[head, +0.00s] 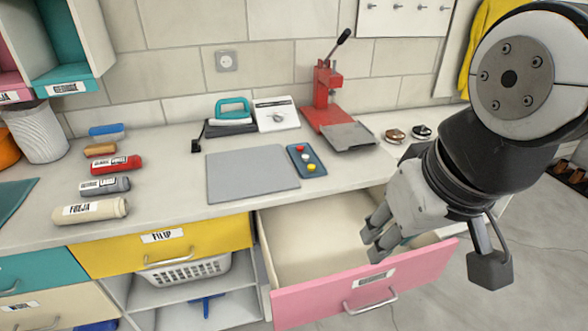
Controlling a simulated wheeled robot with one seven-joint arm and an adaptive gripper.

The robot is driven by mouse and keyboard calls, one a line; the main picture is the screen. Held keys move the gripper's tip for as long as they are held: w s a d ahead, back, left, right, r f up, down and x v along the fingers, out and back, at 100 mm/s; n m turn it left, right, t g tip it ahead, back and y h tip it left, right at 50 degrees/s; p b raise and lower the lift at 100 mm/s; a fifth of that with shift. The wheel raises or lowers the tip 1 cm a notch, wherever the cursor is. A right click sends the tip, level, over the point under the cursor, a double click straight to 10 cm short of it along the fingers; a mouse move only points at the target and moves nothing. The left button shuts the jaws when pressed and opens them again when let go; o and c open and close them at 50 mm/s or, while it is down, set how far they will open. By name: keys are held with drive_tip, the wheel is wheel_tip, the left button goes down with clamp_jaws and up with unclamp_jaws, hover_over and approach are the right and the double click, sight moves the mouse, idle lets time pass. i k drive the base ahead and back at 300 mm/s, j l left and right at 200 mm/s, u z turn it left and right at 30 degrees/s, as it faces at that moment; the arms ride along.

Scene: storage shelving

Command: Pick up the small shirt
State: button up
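I cannot clearly make out a small shirt. A pink-fronted drawer (365,285) is pulled open below the counter, and the visible part of its pale interior looks bare. My gripper (374,238) is over the right part of this drawer, fingers pointing down and left. My gripper and arm hide part of the drawer's right side. A small patch of teal shows just behind the fingers, too hidden to identify. I see nothing held between the fingers, but their gap is not clear.
The counter (170,165) holds several labelled rolls (92,209), a grey mat (252,175), a teal-handled iron (233,108) and a red press (326,95). A closed yellow drawer (160,248) is left of the open one. A white basket (188,272) sits below it.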

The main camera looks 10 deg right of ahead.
sight(134, 162)
drive_tip(key=i+j, duration=0.5)
drive_tip(key=j, duration=0.15)
drive_tip(key=i+j, duration=0.45)
drive_tip(key=j, duration=0.2)
drive_tip(key=i+j, duration=0.5)
drive_tip(key=j, duration=0.15)
drive_tip(key=u, duration=0.05)
